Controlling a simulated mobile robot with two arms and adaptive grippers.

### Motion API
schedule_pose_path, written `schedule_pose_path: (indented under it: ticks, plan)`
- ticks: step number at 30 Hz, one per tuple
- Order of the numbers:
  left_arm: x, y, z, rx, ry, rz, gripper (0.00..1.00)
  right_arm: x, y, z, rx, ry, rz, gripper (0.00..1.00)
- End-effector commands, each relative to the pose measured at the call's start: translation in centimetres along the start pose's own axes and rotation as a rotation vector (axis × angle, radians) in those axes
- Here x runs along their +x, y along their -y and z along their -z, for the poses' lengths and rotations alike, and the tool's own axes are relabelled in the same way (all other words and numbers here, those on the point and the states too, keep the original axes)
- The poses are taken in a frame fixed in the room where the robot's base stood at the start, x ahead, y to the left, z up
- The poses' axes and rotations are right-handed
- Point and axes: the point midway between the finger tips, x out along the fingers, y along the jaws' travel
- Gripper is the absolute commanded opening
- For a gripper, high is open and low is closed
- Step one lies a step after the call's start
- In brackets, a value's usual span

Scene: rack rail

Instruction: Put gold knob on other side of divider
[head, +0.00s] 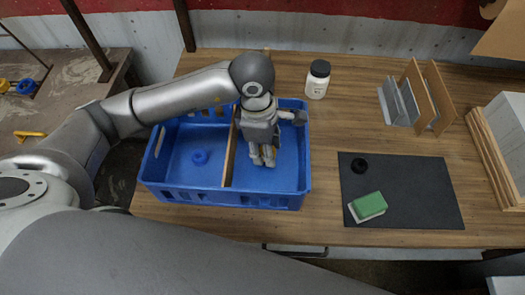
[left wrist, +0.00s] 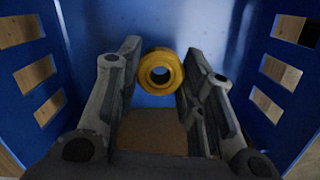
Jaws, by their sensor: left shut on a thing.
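The blue crate (head: 165,188) stands on the bench, split by a wooden divider (head: 229,160) into left and right compartments. My left gripper (head: 263,162) points down into the right compartment, just right of the divider. In the left wrist view the gold knob (left wrist: 161,87), a ring with a central hole, sits between the fingertips of my left gripper (left wrist: 161,76), which is shut on it. The knob is hidden in the head view, and I cannot tell whether it touches the crate floor. My right gripper is not in view.
A white jar (head: 317,80) stands behind the crate. A dark mat (head: 415,190) to the right carries a black ring (head: 359,165) and a green sponge (head: 369,205).

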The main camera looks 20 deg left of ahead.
Motion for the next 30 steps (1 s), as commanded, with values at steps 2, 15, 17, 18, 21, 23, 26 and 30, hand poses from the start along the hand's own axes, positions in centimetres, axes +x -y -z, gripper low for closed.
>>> schedule_pose_path:
  ticks: [2,15,17,18,21,23,26,30]
  plan:
    - [0.5,0.0,0.1,0.0,0.0,0.002,0.12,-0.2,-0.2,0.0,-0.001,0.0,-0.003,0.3]
    - [3.9,0.0,0.5,0.003,0.0,-0.001,0.12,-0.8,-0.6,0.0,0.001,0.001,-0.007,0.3]
    - [4.0,0.0,0.5,0.003,0.0,0.0,0.12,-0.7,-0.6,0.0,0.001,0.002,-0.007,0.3]
    - [4.0,0.0,0.5,0.003,0.0,-0.001,0.12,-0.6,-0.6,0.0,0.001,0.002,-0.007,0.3]
    - [4.4,0.0,0.6,0.003,0.0,-0.001,0.12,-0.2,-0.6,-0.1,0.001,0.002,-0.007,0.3]
    - [4.2,0.0,0.5,0.003,0.0,0.0,0.42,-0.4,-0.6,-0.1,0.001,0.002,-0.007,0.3]
    - [4.2,0.0,0.5,0.002,0.0,0.0,0.55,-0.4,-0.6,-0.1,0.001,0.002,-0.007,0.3]
    - [4.2,0.0,0.5,0.002,0.0,0.0,0.57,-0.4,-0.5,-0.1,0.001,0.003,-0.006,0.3]
